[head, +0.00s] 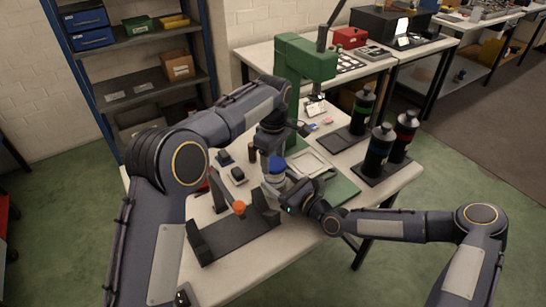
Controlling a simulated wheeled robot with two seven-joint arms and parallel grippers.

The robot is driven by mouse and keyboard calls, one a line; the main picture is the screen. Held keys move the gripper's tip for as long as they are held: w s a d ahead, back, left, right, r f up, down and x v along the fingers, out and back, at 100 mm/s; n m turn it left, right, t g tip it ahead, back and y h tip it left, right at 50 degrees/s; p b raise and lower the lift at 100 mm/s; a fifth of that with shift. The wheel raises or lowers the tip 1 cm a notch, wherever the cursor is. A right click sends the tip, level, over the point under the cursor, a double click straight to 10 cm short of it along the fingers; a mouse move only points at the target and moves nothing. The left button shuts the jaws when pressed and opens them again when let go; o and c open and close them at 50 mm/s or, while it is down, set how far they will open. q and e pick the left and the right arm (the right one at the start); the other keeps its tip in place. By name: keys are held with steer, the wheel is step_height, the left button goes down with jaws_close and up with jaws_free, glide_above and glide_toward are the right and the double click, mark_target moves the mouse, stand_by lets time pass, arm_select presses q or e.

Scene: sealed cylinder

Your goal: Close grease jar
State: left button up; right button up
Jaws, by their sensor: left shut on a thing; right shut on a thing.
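The grease jar (272,183) is a pale, upright cylinder near the middle of the workbench. A blue lid (277,164) is at its top; I cannot tell whether it is seated or just above the rim. My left gripper (272,154) comes down from above and is shut on the blue lid. My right gripper (283,191) reaches in from the right, low beside the jar, and is shut on the jar's side. The fingers are small and partly hidden by the wrists.
A black stand (235,237) and an orange-topped object (239,208) are in front. A green press (305,65) rises behind. Dark bottles (379,150) stand on a black tray at right.

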arm_select(q)
steer(key=shift+f, duration=0.1)
steer(key=shift+f, duration=0.8)
steer(key=shift+f, duration=0.55)
